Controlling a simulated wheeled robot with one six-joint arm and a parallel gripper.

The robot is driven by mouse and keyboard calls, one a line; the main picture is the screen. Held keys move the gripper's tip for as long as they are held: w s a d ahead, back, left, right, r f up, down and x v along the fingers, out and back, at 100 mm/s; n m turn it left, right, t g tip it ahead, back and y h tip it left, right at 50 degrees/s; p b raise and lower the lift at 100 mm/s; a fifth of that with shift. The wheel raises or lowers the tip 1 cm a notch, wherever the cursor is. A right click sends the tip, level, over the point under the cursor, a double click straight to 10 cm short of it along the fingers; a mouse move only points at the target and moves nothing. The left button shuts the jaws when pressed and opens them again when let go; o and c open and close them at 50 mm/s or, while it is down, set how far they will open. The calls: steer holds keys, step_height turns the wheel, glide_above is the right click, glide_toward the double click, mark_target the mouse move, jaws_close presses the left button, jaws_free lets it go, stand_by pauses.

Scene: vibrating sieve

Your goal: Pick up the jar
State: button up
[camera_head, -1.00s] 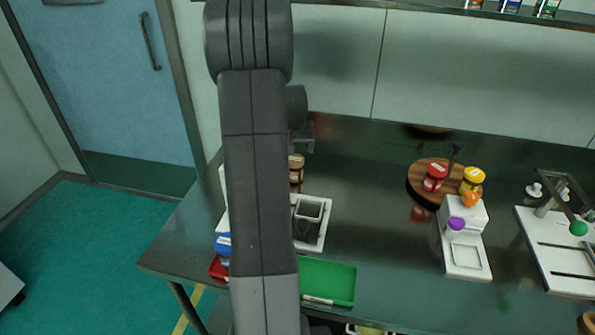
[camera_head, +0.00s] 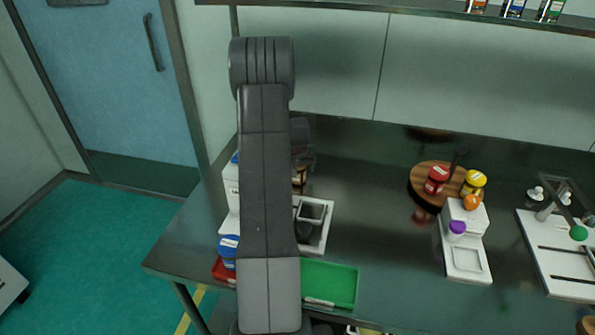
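Several jars show, and I cannot tell which one is meant. A brown jar (camera_head: 299,176) stands behind my arm, mostly hidden by it. A red jar (camera_head: 436,180) and a yellow-lidded jar (camera_head: 474,182) stand on a round wooden board (camera_head: 416,190) at the right. A blue-lidded jar (camera_head: 229,246) sits by a red tray (camera_head: 221,272) at the left, partly hidden. My arm rises through the middle left. A dark part at its end, seemingly my gripper (camera_head: 305,161), is just above the brown jar in the picture. Its fingers are not clear.
A white tray (camera_head: 326,240) with a small container and a green tray (camera_head: 335,281) lie right of my arm. A white device (camera_head: 467,262) with a purple-topped item stands farther right, near a white stand (camera_head: 535,270). The counter between them is clear.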

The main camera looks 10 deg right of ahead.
steer(key=shift+f, duration=0.1)
steer(key=c, duration=1.1)
